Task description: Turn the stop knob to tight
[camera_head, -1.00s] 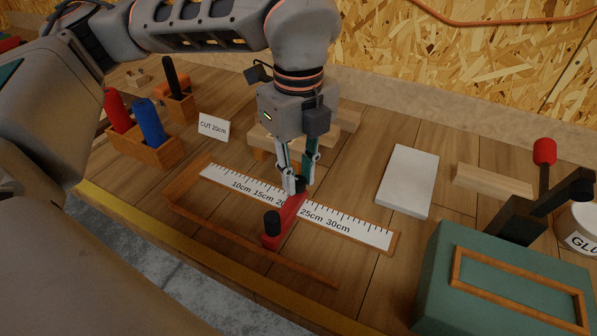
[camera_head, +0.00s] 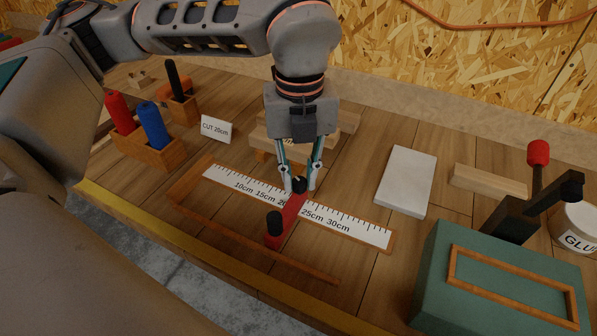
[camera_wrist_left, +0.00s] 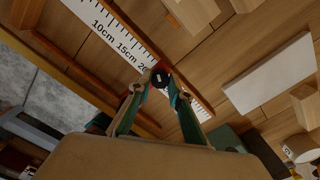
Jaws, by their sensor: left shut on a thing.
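The red stop (camera_head: 287,216) lies across the white ruler (camera_head: 345,223), covering it between the 20 cm and 25 cm marks. A black upright post (camera_head: 274,224) stands on its near end. A small black knob (camera_head: 299,184) sits at its far end, partly hidden by the fingers. My left gripper (camera_head: 300,187) points down and is shut on this knob, one finger on each side. In the left wrist view the dark knob (camera_wrist_left: 160,77) shows between the fingertips, with the ruler (camera_wrist_left: 118,37) beside it. My right gripper is not in view.
A "CUT 20cm" card (camera_head: 216,129) stands behind the ruler. A wooden holder (camera_head: 163,154) with red and blue bottles is at left. A white slab (camera_head: 406,181), a green box (camera_head: 490,285) with a black lever and a glue pot (camera_head: 577,228) are at right.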

